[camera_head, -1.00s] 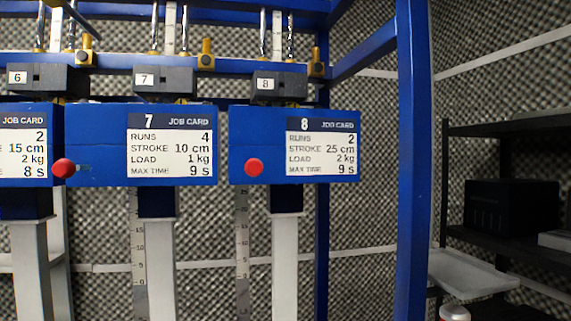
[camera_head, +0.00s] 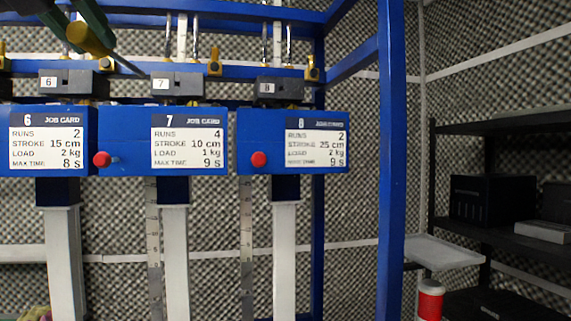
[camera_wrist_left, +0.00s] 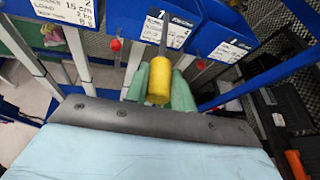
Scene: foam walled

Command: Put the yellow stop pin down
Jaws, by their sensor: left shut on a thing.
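The yellow stop pin (camera_head: 90,38) has a thick yellow head and a thin grey rod. In the head view it is at the upper left, in front of the blue rack, with its rod pointing down and right. My left gripper (camera_head: 80,27) has green fingers and is shut on the yellow head. In the left wrist view the pin's yellow head (camera_wrist_left: 159,82) sits between the green fingers of the gripper (camera_wrist_left: 161,88), with the rod extending away toward the job cards. My right gripper is not in view.
Stations 6 (camera_head: 48,142), 7 (camera_head: 162,142) and 8 (camera_head: 292,142) carry job cards and red buttons. Other yellow knobs (camera_head: 214,62) stand on the blue crossbar. A blue post (camera_head: 391,160) stands right of the stations. A pale tray (camera_head: 440,251) and dark shelves (camera_head: 500,125) are farther right.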

